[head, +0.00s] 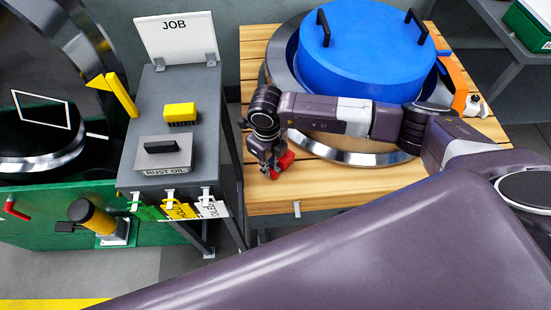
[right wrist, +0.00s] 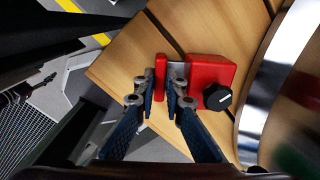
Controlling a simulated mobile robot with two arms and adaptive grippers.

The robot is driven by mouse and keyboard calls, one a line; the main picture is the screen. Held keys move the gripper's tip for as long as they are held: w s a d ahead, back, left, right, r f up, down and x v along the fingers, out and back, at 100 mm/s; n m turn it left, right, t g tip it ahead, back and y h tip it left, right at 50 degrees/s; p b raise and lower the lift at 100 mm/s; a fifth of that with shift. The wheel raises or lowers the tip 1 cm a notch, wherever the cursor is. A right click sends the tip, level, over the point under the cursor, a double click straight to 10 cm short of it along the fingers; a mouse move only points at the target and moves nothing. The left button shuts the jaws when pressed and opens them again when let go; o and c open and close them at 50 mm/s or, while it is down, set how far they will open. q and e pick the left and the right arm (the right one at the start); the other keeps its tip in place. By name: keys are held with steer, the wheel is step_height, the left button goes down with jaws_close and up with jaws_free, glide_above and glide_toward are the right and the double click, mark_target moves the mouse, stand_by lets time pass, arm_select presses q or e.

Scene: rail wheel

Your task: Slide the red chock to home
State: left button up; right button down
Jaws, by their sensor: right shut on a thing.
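The red chock (right wrist: 212,70) lies on the wooden slatted table top, close beside the rim of the big metal wheel (right wrist: 262,95). It has a black knob on its wheel side and an upright red tab on the other side, joined by a grey metal piece. My right gripper (right wrist: 163,88) is shut on the red tab, one finger on each side. In the head view the red chock (head: 285,161) shows partly behind my right gripper (head: 268,165), near the table's front left corner. My left gripper is out of view.
A blue drum-like cover (head: 360,45) with black handles sits over the wheel. An orange part (head: 457,82) is at the table's right. A grey stand (head: 150,100) with a JOB sign, yellow brush (head: 180,113) and RUST OIL pad is to the left, across a narrow gap.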

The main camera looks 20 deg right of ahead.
steer(key=shift+w+d+b, duration=0.25)
steer(key=shift+w+d, duration=0.2)
steer(key=shift+d, duration=0.3)
steer(key=shift+w+d+b, duration=0.2)
steer(key=shift+w+d, duration=0.25)
steer(key=shift+d, duration=0.4)
steer(key=shift+w+d, duration=0.2)
steer(key=shift+d, duration=0.05)
steer(key=c, duration=1.8)
jaws_free()
steer(key=shift+s+r+p, duration=0.1)
steer(key=shift+r+p, duration=1.6)
steer(key=shift+r, duration=1.35)
steer(key=shift+s+f, duration=0.1)
